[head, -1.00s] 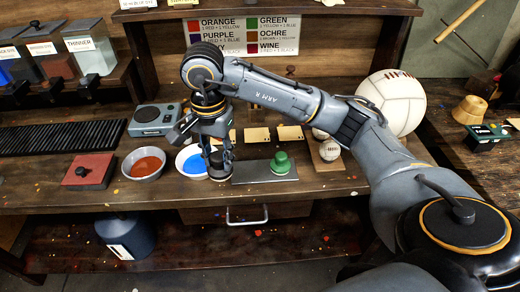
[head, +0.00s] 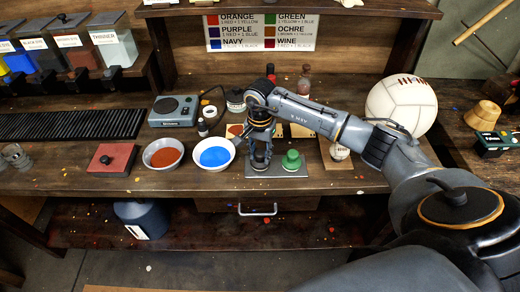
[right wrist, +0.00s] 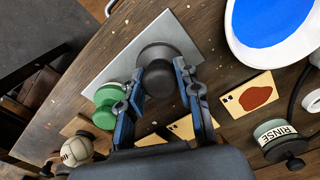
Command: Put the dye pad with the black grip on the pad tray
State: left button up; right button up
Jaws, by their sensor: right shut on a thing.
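My right gripper (head: 260,160) is shut on a dark dye pad with a black grip (right wrist: 164,85). It holds the pad upright over the left part of the grey metal pad tray (head: 292,172). In the right wrist view the pad sits between the two fingers, with the tray (right wrist: 120,68) under it. I cannot tell whether the pad touches the tray. A green dye pad (head: 291,161) stands on the right part of the tray, beside the held pad; it also shows in the right wrist view (right wrist: 108,97). My left gripper is not in view.
A bowl of blue dye (head: 214,154) stands just left of the tray. A small stitched ball (head: 339,152) and a large white ball (head: 402,104) are to the right.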

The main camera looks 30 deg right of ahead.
jog(key=shift+f, duration=0.15)
jog(key=shift+f, duration=0.1)
jog(key=shift+f+b, duration=0.1)
jog(key=shift+b, duration=0.25)
jog(key=o, duration=1)
